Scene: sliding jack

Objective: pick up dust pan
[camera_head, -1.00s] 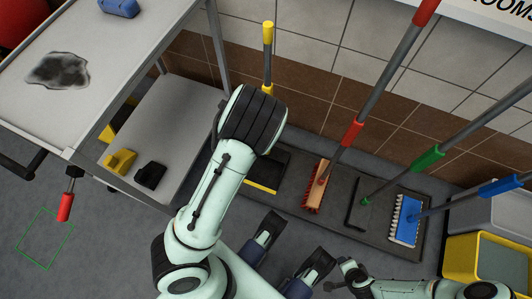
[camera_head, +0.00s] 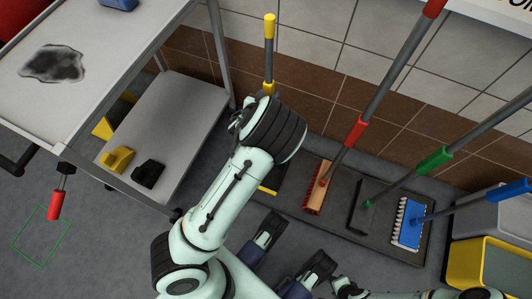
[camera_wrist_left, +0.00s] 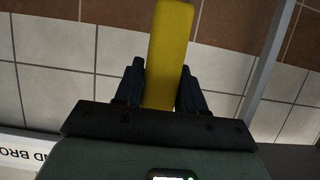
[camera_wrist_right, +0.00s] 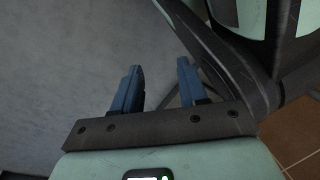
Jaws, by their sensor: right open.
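The dust pan's upright yellow handle (camera_head: 269,28) stands in front of the tiled wall in the head view. The pan's black body and yellow lip (camera_head: 268,191) are on the dark floor mat, mostly hidden behind my left arm. In the left wrist view the yellow handle (camera_wrist_left: 168,50) runs between the two fingers of my left gripper (camera_wrist_left: 160,82). The fingers are spread and close to its sides; whether they touch it is not clear. In the head view my left fingers are hidden behind my arm. My right gripper (camera_wrist_right: 160,75) is open and empty.
A grey cart (camera_head: 190,110) stands at left, holding a yellow and a black item on its lower shelf. Right of the pan are a red broom (camera_head: 318,185), a green-handled tool (camera_head: 380,195) and a blue brush (camera_head: 408,225). A yellow bin (camera_head: 478,262) is at far right.

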